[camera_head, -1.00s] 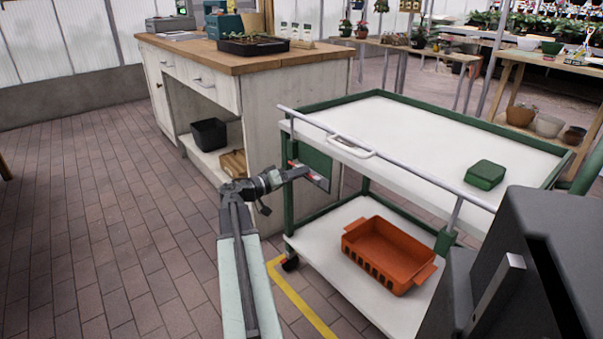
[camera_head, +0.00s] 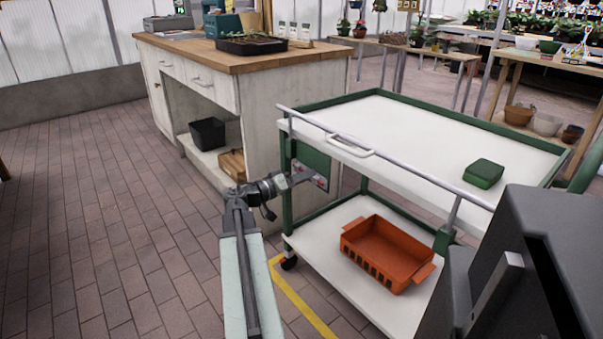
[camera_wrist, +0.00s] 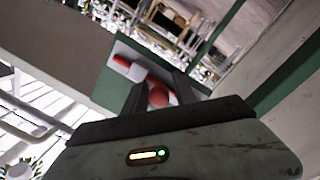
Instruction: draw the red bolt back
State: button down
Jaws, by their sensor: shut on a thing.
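The red bolt's knob (camera_wrist: 158,95) shows between the two dark fingers of my gripper (camera_wrist: 160,92) in the wrist view. My gripper is shut on it. More red parts (camera_wrist: 124,62) lie just beyond the fingers on a green panel (camera_wrist: 112,82). In the head view, my gripper (camera_head: 306,178) reaches the green panel (camera_head: 312,157) under the left end of a cart's top. A small red patch (camera_head: 321,182) shows at the panel's lower right. The fingers hide part of the bolt, and its exact position is hard to tell.
The green-framed cart (camera_head: 420,135) has a rail and handle along its near edge. A green box (camera_head: 484,173) lies on its top; an orange crate (camera_head: 386,254) sits on its lower shelf. A wooden-topped bench (camera_head: 190,55) stands behind. The floor at left is clear.

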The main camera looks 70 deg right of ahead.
jog(key=shift+s+a, duration=0.15)
jog(key=shift+s, duration=0.15)
jog(key=c, duration=1.3)
grip_release()
jog(key=v, duration=0.8)
